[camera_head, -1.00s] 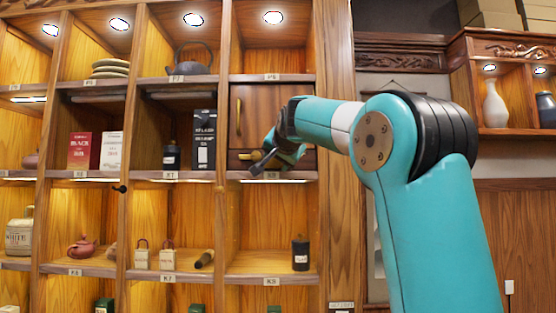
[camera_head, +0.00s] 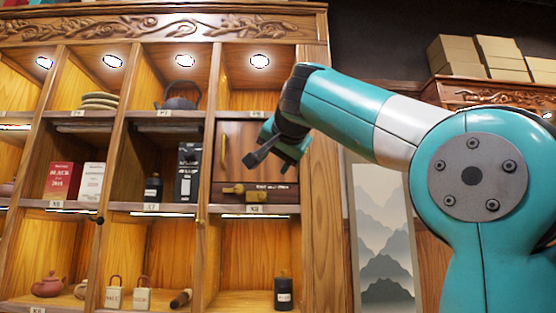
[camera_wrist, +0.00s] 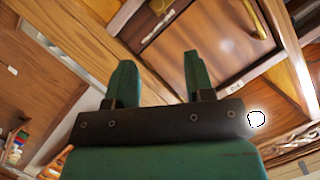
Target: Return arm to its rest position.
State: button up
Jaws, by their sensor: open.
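My gripper (camera_head: 272,160) is in front of the closed wooden cabinet door (camera_head: 252,148) in the right column of the shelf. In the wrist view my gripper (camera_wrist: 153,75) shows two green fingers spread apart with nothing between them. The cabinet door also shows beyond the fingers in the wrist view (camera_wrist: 205,40), tilted, with its brass handle (camera_wrist: 254,20). My arm reaches in from the right, raised and bent. From the head view I cannot tell how far the fingers are from the door.
The wooden shelf (camera_head: 130,212) holds a dark teapot (camera_head: 181,97), stacked tea cakes (camera_head: 99,100), a red box (camera_head: 61,182), a white box (camera_head: 90,181), a black box (camera_head: 187,172) and a black canister (camera_head: 283,292). A landscape panel (camera_head: 384,250) stands right of it.

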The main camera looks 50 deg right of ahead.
jog(key=shift+s+a+r, duration=0.2)
jog(key=shift+s+a, duration=0.1)
jog(key=shift+s, duration=0.2)
jog(key=w+a+f+n+g+y+b, duration=0.1)
jog(key=w+a+f+n+y, duration=0.2)
jog(key=a+f, duration=0.45)
jog(key=w+a+f+n+g+y+b, duration=0.15)
jog(key=a+f+n, duration=0.3)
jog(key=f, duration=0.65)
jog(key=w+a+f+n+g+y, duration=0.1)
jog(key=a+f+n+y, duration=0.4)
jog(key=f, duration=0.4)
jog(key=s+a+f+n+g+y+b, duration=0.1)
jog(key=s+a+f+n+g, duration=0.3)
jog(key=s+a+f, duration=0.3)
jog(key=s+a+f+n+g+y+b, duration=0.1)
jog(key=s+a+f+n+g, duration=0.3)
jog(key=s+f, duration=0.9)
jog(key=a+f, duration=0.3)
jog(key=shift+a+f+n+y, duration=0.25)
jog(key=shift+a+n+y, duration=0.1)
jog(key=shift+a, duration=0.05)
jog(key=shift+g, duration=0.25)
